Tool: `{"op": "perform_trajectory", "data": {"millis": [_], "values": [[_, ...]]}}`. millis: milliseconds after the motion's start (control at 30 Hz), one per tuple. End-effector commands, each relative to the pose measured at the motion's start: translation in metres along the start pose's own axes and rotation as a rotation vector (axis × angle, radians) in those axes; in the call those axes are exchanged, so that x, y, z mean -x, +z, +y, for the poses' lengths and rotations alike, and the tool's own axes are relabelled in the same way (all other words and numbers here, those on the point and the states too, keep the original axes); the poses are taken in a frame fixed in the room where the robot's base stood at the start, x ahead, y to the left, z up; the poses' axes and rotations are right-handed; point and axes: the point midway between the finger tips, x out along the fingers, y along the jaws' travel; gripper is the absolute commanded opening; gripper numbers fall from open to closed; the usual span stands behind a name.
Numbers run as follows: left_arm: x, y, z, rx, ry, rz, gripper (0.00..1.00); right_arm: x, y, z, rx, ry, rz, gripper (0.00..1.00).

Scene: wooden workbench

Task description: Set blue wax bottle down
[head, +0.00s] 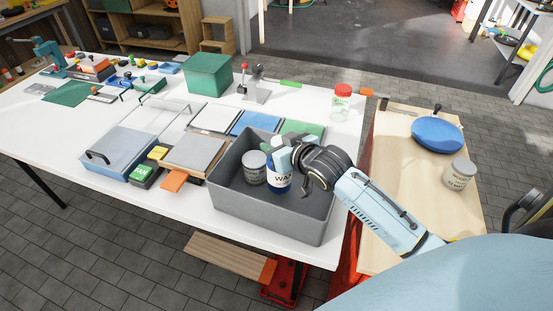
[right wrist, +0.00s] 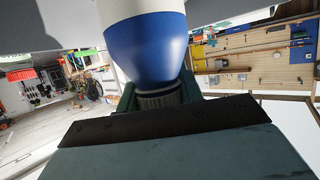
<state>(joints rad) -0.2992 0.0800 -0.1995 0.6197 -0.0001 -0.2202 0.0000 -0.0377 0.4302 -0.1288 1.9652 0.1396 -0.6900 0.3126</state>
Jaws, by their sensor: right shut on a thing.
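The blue wax bottle (head: 279,183), blue with a white label reading "WAX", is upright inside the grey bin (head: 265,222). My right gripper (head: 290,155) reaches in from the right and is shut on the bottle's upper part, which its fingers partly hide. I cannot tell whether the bottle's base touches the bin floor. In the right wrist view the bottle's blue and white body (right wrist: 146,45) fills the top middle, with its neck between the fingers. A grey can (head: 254,168) stands in the bin just left of the bottle. My left gripper is not in view.
The bin stands at the white table's front right corner. Left of it are a grey-topped box (head: 195,152) and a clear-lidded tray (head: 125,150). A wooden side bench (head: 405,180) holds a blue disc (head: 437,134) and another can (head: 459,175). The bin's right part is clear.

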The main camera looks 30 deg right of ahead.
Motion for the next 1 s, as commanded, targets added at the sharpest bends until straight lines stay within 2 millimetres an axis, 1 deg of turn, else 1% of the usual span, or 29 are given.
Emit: {"op": "perform_trajectory", "data": {"millis": [67, 200, 300, 533, 667, 700, 833, 1000], "values": [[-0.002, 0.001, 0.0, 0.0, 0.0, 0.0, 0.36, -0.003, 0.006, 0.0, 0.0, 0.0, 0.001, 0.0], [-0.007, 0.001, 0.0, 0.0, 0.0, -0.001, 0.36, -0.011, 0.026, 0.0, 0.0, 0.0, -0.001, 0.0], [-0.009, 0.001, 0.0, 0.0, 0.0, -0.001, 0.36, -0.014, 0.033, 0.0, 0.001, 0.0, 0.001, 0.0], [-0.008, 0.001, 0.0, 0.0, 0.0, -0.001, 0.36, -0.014, 0.032, 0.0, 0.001, 0.0, 0.003, 0.0], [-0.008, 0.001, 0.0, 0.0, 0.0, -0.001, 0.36, -0.015, 0.035, 0.0, 0.001, 0.0, 0.003, 0.0], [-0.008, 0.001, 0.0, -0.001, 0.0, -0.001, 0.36, -0.015, 0.036, 0.0, 0.001, 0.0, 0.0, 0.42], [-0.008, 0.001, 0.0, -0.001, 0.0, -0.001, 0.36, -0.015, 0.036, 0.0, 0.001, 0.0, 0.0, 0.59], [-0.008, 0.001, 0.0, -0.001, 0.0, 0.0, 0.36, -0.015, 0.036, 0.0, 0.001, 0.0, 0.0, 0.59]]}}
